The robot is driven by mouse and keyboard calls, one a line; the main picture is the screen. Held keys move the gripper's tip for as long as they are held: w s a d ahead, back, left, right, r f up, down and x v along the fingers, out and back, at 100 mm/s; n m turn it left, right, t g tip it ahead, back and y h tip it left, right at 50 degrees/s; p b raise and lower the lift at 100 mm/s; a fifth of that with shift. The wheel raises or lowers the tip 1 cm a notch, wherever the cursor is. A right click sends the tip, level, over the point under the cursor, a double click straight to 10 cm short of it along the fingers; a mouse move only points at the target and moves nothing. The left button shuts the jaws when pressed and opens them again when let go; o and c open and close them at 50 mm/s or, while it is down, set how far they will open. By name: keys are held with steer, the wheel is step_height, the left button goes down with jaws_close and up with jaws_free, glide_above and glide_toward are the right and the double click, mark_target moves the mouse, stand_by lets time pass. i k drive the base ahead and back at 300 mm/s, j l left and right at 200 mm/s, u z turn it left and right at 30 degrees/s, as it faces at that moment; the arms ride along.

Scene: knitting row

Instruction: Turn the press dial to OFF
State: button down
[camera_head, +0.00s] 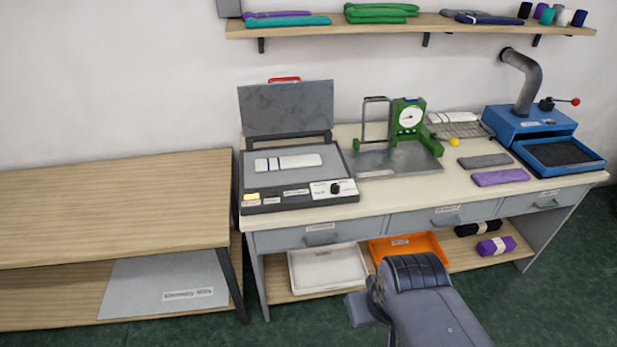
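The press (262,205) stands on the left end of the cream worktop, its grey lid (287,107) raised. A white folded piece with dark stripes (288,162) lies on its bed. The black press dial (336,188) sits on a white plate at the right of the front panel; its markings and pointer are too small to read. My arm (420,300) shows at the bottom, in front of the bench and well below the dial. The fingers of my gripper cannot be seen.
A green gauge stand (408,120) stands right of the press. A blue machine (530,125) is at the far right. White (327,270) and orange (405,245) trays sit on the lower shelf. A wooden table (110,200) stands left. The space above the press panel is clear.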

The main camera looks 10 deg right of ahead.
mark_target(334, 188)
steer(key=i+l, duration=0.25)
steer(key=i, duration=0.25)
steer(key=i+l, duration=0.2)
steer(key=i, duration=0.3)
